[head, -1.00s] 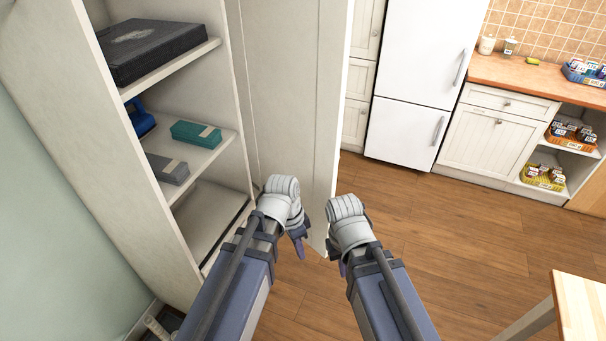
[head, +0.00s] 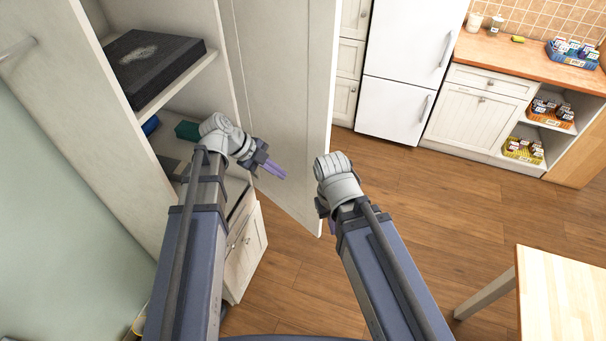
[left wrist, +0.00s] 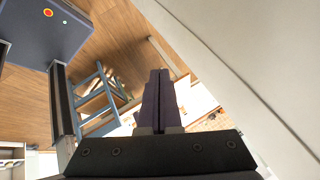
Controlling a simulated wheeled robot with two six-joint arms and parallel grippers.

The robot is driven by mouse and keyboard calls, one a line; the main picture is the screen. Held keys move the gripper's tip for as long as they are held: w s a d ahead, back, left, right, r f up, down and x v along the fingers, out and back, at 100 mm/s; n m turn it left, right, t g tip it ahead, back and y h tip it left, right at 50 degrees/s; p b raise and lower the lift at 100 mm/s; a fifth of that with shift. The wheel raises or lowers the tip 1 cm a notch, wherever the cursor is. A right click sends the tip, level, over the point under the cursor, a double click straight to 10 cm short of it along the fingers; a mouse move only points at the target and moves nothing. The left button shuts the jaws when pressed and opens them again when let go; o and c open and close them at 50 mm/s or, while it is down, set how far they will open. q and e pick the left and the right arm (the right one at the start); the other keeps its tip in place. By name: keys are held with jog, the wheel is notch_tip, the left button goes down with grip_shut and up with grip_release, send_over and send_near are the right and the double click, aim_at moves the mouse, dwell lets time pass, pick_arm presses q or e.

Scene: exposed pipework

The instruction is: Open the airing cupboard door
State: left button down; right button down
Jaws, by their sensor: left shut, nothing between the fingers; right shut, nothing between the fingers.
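The airing cupboard (head: 113,65) stands at the left with its shelves exposed. Its tall pale door (head: 282,70) stands swung open on the right side of the shelves. My left gripper (head: 278,173) is shut and empty, in front of the door's inner face; I cannot tell whether it touches. In the left wrist view its fingers (left wrist: 158,100) are together, with a pale panel (left wrist: 245,60) close on the right. My right gripper (head: 328,226) is shut, near the door's lower free corner, mostly hidden behind its own wrist.
A dark box (head: 150,62) lies on the upper shelf and a teal box (head: 188,131) below. A small drawer cabinet (head: 246,252) stands low beside the cupboard. A white fridge (head: 405,70) is behind, a wooden table (head: 560,295) at the right. The wooden floor (head: 430,205) between is clear.

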aim_at(308, 179)
pick_arm(q)
jog(key=shift+w+d+f+b, duration=0.7)
jog(key=shift+d+f+b, duration=0.6)
jog(key=shift+d, duration=0.1)
jog(key=shift+w+d+f+b, duration=0.7)
jog(key=shift+d+f+b, duration=0.55)
jog(key=shift+d+f, duration=0.15)
jog(key=shift+w+d+f+b, duration=0.7)
jog(key=shift+d+f+b, duration=0.55)
jog(key=shift+d, duration=0.15)
